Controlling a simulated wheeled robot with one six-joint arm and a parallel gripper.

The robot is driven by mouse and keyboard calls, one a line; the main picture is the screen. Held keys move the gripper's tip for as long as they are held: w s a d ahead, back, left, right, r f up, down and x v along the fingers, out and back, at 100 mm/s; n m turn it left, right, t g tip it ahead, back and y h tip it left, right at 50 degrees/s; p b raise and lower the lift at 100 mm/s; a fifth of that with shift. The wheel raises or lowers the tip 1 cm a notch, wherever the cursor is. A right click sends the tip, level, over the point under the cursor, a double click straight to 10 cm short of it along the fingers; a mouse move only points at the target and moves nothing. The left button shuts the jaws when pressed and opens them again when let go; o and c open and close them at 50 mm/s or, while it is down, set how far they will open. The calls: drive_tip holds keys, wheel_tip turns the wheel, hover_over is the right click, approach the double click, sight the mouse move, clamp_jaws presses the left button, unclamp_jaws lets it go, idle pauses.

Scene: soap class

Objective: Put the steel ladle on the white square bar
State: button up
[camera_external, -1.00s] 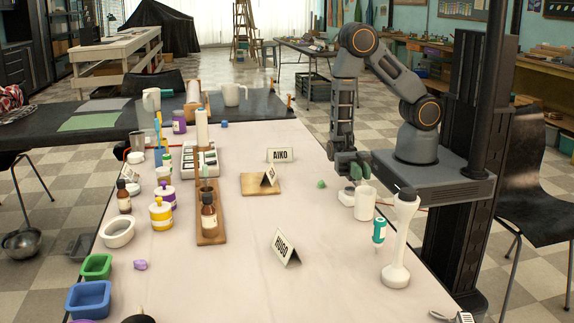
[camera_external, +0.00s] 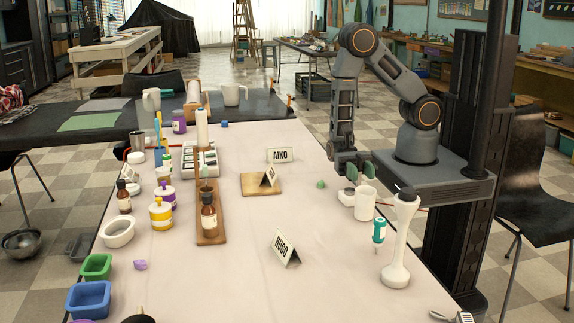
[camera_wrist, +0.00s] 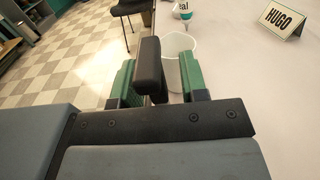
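My gripper (camera_external: 358,170) points down above the right edge of the pale table, its two green pads apart. In the wrist view my gripper (camera_wrist: 156,82) also has a gap between its green pads, with a dark upright piece between them that I cannot identify for sure. A small white squarish block (camera_external: 346,197), perhaps the white square bar, lies just below the gripper, left of the white cup (camera_external: 365,203). Something greyish shows at its top, too small to tell. I cannot make out the steel ladle with certainty; it may be hidden by the gripper.
The white cup also stands beyond the fingers in the wrist view (camera_wrist: 178,50). A teal bottle (camera_external: 379,230) and a tall white stand (camera_external: 401,240) are nearer the camera.

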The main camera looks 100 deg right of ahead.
drive_tip(key=d, duration=1.1)
drive_tip(key=shift+d+b, duration=0.25)
drive_tip(key=shift+b, duration=0.15)
drive_tip(key=shift+s+r+n+g, duration=0.2)
drive_tip(key=shift+n+g, duration=0.1)
drive_tip(key=shift+n, duration=0.1)
drive_tip(key=s+d+r+n+t+h, duration=0.1)
drive_tip(key=d+r+n+t+h, duration=0.1)
drive_tip(key=r+n+h, duration=0.4)
drive_tip(key=s+d+r+n+t+h, duration=0.1)
drive_tip(key=d+r+n+h, duration=0.2)
drive_tip(key=r+n+h, duration=0.4)
drive_tip(key=n+h, duration=0.4)
drive_tip(key=h, duration=0.1)
drive_tip(key=shift+d+t, duration=0.3)
drive_tip(key=shift+t, duration=0.1)
